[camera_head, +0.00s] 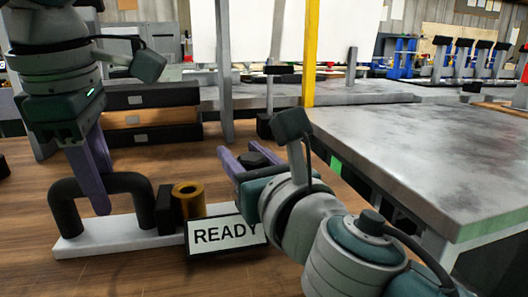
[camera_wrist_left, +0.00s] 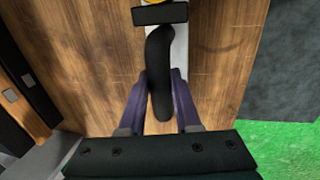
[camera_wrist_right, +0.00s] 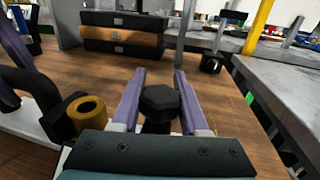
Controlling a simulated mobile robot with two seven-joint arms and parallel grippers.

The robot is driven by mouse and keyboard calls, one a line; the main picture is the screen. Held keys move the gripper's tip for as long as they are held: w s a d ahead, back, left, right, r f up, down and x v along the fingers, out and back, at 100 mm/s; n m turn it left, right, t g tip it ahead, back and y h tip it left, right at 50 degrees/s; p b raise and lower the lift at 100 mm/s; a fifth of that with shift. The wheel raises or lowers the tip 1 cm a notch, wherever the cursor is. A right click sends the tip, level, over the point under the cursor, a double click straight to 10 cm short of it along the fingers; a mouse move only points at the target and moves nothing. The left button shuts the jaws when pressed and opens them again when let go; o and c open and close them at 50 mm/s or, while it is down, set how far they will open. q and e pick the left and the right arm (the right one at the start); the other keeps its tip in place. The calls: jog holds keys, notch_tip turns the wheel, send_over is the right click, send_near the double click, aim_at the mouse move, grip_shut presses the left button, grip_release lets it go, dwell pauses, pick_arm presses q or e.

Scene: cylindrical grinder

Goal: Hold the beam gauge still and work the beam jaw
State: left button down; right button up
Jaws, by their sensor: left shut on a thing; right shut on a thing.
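The beam gauge has a white base (camera_head: 120,238), a black arched handle (camera_head: 72,208), a black upright block (camera_head: 164,210) and a brass ring (camera_head: 188,200). My left gripper (camera_head: 99,206) points down and is shut on the handle; the left wrist view shows the handle (camera_wrist_left: 160,85) between its purple fingers. My right gripper (camera_head: 236,158) reaches in from the right and is shut on a black hexagonal knob (camera_wrist_right: 159,102), which I take to be on the beam jaw. The knob's lower part and its link to the gauge are hidden.
A READY sign (camera_head: 226,235) stands in front of the gauge's right end, close to my right arm. Stacked drawers (camera_head: 152,116) stand behind on the wooden table. A grey metal surface (camera_head: 430,160) lies to the right. Bare wood lies left of the gauge.

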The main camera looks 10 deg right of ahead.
jog(key=a, duration=0.6)
jog(key=shift+o, duration=0.2)
jog(key=shift+s, duration=0.1)
jog(key=shift+o, duration=0.2)
jog(key=o, duration=0.9)
jog(key=shift+a, duration=0.1)
jog(key=shift+d, duration=0.2)
jog(key=shift+s+d, duration=0.1)
jog(key=shift+s, duration=0.15)
jog(key=s, duration=0.3)
jog(key=s+d, duration=0.1)
jog(key=s, duration=0.3)
jog(key=s+d, duration=0.1)
jog(key=s, duration=0.3)
jog(key=shift+s+d, duration=0.1)
